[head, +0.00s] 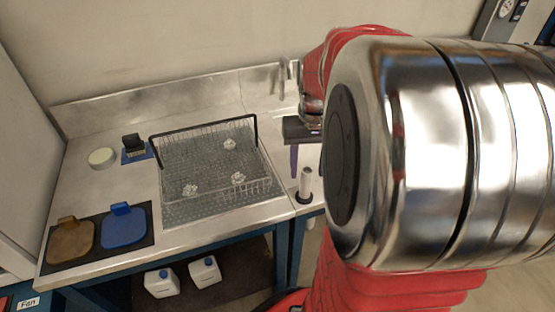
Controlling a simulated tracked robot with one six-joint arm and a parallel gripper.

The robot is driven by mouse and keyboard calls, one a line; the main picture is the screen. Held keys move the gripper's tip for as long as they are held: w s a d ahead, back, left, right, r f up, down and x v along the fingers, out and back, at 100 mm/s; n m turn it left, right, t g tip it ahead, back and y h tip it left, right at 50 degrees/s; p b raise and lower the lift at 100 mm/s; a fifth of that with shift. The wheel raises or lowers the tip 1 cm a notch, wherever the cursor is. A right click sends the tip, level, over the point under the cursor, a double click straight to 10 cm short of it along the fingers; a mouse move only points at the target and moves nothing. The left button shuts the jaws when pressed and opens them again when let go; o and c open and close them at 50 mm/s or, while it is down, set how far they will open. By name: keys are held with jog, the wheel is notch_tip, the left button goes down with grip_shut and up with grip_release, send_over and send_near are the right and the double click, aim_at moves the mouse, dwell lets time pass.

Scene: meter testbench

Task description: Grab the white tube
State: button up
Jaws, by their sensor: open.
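The white tube (306,182) stands upright on a small dark round base at the right front edge of the metal bench. My gripper (307,165) points down from its dark body, close to the tube's top. One purple finger shows just left of the tube's top; the other finger is mostly hidden by my arm. The jaws are open, and nothing is seen held. From this view I cannot tell whether the tube's top is between the fingers or in front of or behind them.
A wire basket (215,208) with several white fittings stands left of the tube. Brown (70,240) and blue (123,228) flaps lie on a dark mat at front left. A round white disc (101,157) and a small black device (134,146) sit behind. White jugs (205,272) stand below the bench.

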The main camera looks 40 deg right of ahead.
aim_at(306, 182)
jog(key=shift+f, duration=0.7)
jog(key=shift+w+d+f, duration=0.1)
jog(key=shift+w+f, duration=0.05)
jog(key=shift+f, duration=1.15)
jog(key=shift+w+f, duration=0.1)
jog(key=shift+f, duration=1.2)
grip_shut()
notch_tip(306, 182, up, 10)
jog(key=shift+r, duration=0.1)
